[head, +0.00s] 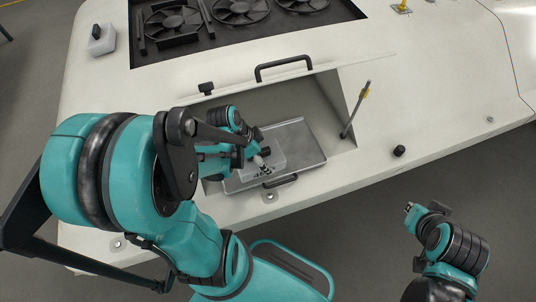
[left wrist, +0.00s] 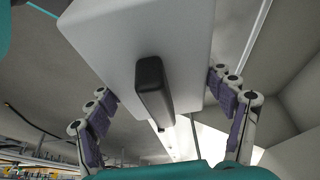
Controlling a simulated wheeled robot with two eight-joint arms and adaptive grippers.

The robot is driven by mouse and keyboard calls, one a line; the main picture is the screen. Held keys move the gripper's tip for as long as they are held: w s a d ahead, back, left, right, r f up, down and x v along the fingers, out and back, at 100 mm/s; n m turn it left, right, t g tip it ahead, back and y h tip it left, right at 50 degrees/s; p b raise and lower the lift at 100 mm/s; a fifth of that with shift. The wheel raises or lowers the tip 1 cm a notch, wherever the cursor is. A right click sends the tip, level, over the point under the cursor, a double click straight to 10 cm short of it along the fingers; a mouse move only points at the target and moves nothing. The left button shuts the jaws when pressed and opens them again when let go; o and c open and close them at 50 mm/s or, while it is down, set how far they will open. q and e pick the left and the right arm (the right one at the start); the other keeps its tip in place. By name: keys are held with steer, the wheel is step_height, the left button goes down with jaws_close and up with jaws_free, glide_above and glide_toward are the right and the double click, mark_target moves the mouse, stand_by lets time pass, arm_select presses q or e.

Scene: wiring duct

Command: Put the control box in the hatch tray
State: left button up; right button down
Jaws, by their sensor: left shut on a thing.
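The control box is a pale grey block with a black bar handle. It fills the top of the left wrist view (left wrist: 190,45), between the two finger pads of my left gripper (left wrist: 165,95). In the head view my left gripper (head: 262,161) is down inside the hatch, shut on the control box (head: 277,157), which is partly hidden by the fingers. The box is over the grey metal hatch tray (head: 305,148); I cannot tell whether it touches the tray floor. My right gripper (head: 424,209) is at the lower right, away from the counter; its jaws are unclear.
The hatch's open lid has a black handle (head: 284,66) at the back. A thin rod (head: 355,110) stands at the hatch's right side. Another pale box with a black top (head: 102,40) sits at the upper left. A black panel with fans (head: 240,12) lies behind. The right counter is mostly clear.

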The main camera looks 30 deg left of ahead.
arm_select(q)
steer(key=shift+f, duration=0.25)
steer(key=shift+m, duration=0.3)
steer(key=w+f+b, duration=0.1)
steer(key=w+f, duration=0.1)
steer(key=w, duration=0.1)
steer(key=w+d+f+b, duration=0.1)
steer(key=w+f+b, duration=0.1)
steer(key=w, duration=0.2)
steer(key=w+f+b, duration=0.2)
steer(key=w, duration=0.2)
steer(key=shift+d+f, duration=0.3)
steer(key=shift+f, duration=0.1)
step_height(320, 180, down, 4)
steer(key=b, duration=0.3)
steer(key=shift+w+f, duration=0.1)
steer(key=o, duration=1.5)
steer(key=shift+o, duration=0.2)
